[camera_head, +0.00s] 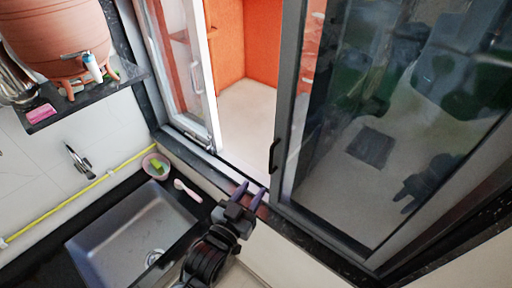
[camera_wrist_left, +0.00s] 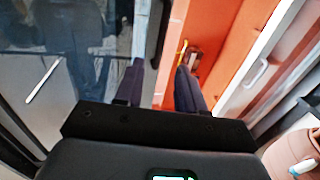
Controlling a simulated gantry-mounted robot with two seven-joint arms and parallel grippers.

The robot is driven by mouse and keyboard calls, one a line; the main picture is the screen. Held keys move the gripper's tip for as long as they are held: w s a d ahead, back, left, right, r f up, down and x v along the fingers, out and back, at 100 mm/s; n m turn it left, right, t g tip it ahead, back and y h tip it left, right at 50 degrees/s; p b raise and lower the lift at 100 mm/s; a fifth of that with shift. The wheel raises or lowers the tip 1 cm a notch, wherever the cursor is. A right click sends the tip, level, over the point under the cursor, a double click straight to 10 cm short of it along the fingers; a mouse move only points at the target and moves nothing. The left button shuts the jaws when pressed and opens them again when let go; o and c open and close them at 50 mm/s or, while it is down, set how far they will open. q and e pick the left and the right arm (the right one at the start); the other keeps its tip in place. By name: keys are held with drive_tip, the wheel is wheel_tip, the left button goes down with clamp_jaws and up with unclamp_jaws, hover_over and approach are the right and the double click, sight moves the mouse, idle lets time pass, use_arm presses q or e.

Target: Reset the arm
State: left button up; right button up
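My left gripper (camera_head: 249,194) is in the head view at the lower middle, above the counter edge near the window sill. Its two dark fingers are spread apart with nothing between them. It also shows in the left wrist view (camera_wrist_left: 160,85), open and empty, with the window and the orange wall beyond. The clay waterpot (camera_head: 58,38) stands on a dark shelf (camera_head: 85,97) at the upper left, well apart from the gripper. Part of the pot also shows in the left wrist view (camera_wrist_left: 292,154) at the lower right. My right gripper is in neither view.
A sink (camera_head: 130,235) is set in the dark counter at lower left. A bowl with a sponge (camera_head: 156,166) and a pink-white brush (camera_head: 187,190) lie beside it. A faucet (camera_head: 78,160) and yellow hose (camera_head: 60,207) are on the wall. The glass window (camera_head: 390,130) stands at the right.

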use_arm(q)
drive_tip(key=s+a+f+n+g+y+p, duration=0.1)
drive_tip(key=s+a+f+g+y+p, duration=0.1)
drive_tip(key=s, duration=0.6)
drive_tip(key=s+a+f+g+y+p, duration=0.2)
drive_tip(key=s+a+f+g+p, duration=0.2)
drive_tip(key=s+a, duration=0.5)
drive_tip(key=s+a+f+n+g+y+p, duration=0.1)
drive_tip(key=s+a+f+g+y+p, duration=0.1)
drive_tip(key=s+g, duration=0.5)
drive_tip(key=s+a+f+p, duration=0.1)
drive_tip(key=s+a+f, duration=0.1)
drive_tip(key=a, duration=0.1)
drive_tip(key=shift+s+a+f+n+y, duration=0.2)
drive_tip(key=shift+s+a+n+y, duration=0.1)
drive_tip(key=shift+a, duration=0.1)
idle(0.4)
